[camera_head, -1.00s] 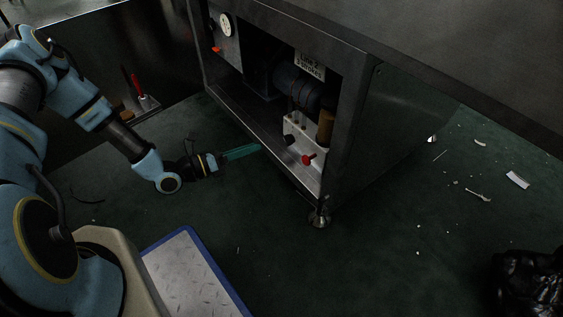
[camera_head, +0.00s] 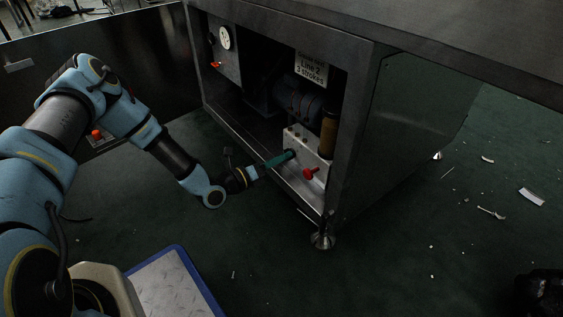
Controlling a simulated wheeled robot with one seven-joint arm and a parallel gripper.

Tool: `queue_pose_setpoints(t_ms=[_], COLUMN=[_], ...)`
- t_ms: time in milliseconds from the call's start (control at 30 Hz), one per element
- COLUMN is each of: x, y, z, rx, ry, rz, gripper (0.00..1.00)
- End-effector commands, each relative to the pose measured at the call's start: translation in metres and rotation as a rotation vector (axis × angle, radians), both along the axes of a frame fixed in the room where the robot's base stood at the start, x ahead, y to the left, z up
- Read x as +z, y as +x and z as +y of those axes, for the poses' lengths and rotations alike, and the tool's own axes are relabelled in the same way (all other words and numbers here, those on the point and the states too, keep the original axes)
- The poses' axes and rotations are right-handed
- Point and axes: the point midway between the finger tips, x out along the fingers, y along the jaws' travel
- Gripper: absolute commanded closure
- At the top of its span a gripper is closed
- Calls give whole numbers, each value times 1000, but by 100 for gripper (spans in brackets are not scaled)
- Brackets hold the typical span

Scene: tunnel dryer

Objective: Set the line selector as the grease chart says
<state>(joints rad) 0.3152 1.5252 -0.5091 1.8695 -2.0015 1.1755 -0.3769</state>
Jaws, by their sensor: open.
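The grease chart (camera_head: 311,68) is a pale card at the top of the cabinet opening; I read "Line 2" and "3 strokes" on it. Below it a pale metal block (camera_head: 313,143) carries a red-knobbed lever (camera_head: 309,173) on its front and small dark fittings on top. My gripper (camera_head: 284,157), with green fingers, reaches over the cabinet's lower sill to the left side of the block. It is open. The dark knob seen earlier on the block's left is hidden at the fingertips; I cannot tell whether they touch it.
A round gauge (camera_head: 225,39) and a small red handle (camera_head: 215,64) are on a panel at the opening's left. The sill (camera_head: 262,143) runs below my gripper. An amber cylinder (camera_head: 328,133) stands behind the block. Green floor with scattered debris lies right.

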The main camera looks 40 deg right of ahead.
Motion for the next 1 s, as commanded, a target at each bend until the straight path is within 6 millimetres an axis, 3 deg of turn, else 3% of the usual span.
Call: queue_pose_setpoints(t_ms=[333,700,1000], x=[1,0,0], y=[0,0,0], z=[-5,-4,-4], rx=[0,0,1], ry=[0,0,1], rz=[0,0,0], gripper=[57,99,100])
